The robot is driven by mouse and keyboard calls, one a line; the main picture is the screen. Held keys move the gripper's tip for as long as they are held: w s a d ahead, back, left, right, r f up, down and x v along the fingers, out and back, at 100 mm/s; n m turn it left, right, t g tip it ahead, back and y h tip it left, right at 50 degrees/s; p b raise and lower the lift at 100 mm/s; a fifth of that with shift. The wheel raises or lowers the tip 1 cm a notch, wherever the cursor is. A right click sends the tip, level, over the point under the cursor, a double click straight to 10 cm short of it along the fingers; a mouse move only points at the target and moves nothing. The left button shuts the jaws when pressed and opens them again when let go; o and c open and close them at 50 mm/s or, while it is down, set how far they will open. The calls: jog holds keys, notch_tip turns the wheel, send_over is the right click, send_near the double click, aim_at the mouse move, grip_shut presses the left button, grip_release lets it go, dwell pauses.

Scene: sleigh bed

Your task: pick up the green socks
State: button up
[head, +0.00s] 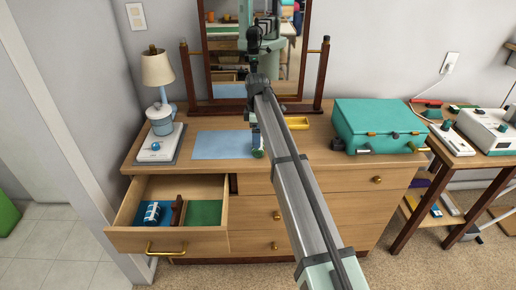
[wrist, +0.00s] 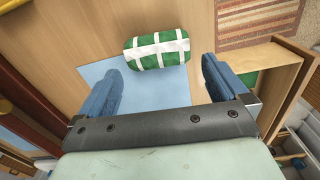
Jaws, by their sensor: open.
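The green socks are a green roll with white stripes (wrist: 157,50), lying at the edge of the light blue mat on the dresser top. In the head view only a small green part (head: 257,154) shows beside my arm. My gripper (wrist: 162,68) is open, its two blue fingers pointing down at the dresser top. In the wrist view the socks appear between and just beyond the fingertips, and I see no contact. In the head view my gripper (head: 256,145) is mostly hidden by the arm.
The light blue mat (head: 218,145) lies left of the arm. A lamp (head: 161,116) and mirror (head: 248,50) stand behind. A teal case (head: 372,128) sits right.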

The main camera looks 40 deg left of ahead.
aim_at(257, 153)
jog(key=shift+w+f, duration=0.2)
jog(key=shift+f, duration=2.55)
jog(key=c, duration=0.7)
jog(key=shift+o, duration=0.2)
